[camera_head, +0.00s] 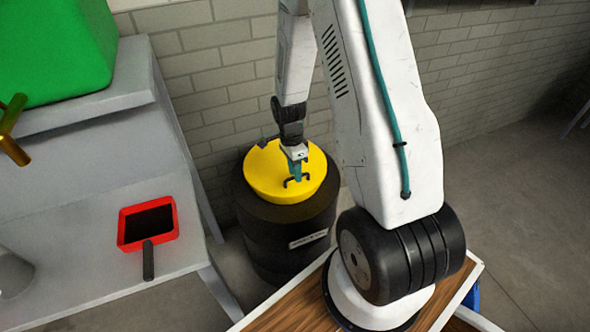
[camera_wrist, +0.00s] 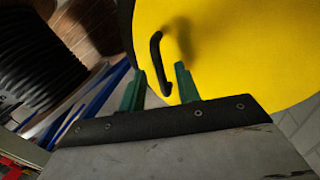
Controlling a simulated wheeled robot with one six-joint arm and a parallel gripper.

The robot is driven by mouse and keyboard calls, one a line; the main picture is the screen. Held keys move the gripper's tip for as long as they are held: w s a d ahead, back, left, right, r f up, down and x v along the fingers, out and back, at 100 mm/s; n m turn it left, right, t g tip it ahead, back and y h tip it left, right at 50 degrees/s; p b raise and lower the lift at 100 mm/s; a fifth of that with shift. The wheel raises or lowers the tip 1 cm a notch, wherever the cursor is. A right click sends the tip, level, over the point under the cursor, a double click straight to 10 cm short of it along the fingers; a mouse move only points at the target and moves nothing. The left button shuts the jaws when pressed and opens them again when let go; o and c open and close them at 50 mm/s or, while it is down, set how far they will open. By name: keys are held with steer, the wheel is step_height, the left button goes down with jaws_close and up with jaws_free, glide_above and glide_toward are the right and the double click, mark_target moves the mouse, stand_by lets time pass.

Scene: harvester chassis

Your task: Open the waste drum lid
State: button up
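The waste drum (camera_head: 290,235) is a black ribbed barrel standing on the floor against the wall, with a pale label on its side. Its yellow lid (camera_head: 262,180) lies flat on top, and it fills much of the wrist view (camera_wrist: 240,50). A black bar handle (camera_wrist: 157,62) stands on the lid. My gripper (camera_head: 294,180) is over the lid, pointing down at the handle. In the wrist view its green fingers (camera_wrist: 158,88) are apart, with the lower end of the handle between them. I cannot tell whether either finger touches the handle.
A grey bench (camera_head: 95,220) stands left of the drum, holding a red dustpan-like tray (camera_head: 148,222) with a dark handle. A green bin (camera_head: 55,50) sits on the raised shelf. A brick wall (camera_head: 225,70) is close behind the drum. Open floor (camera_head: 520,200) lies to the right.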

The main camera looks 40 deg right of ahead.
jaws_close()
steer(key=shift+r, duration=0.2)
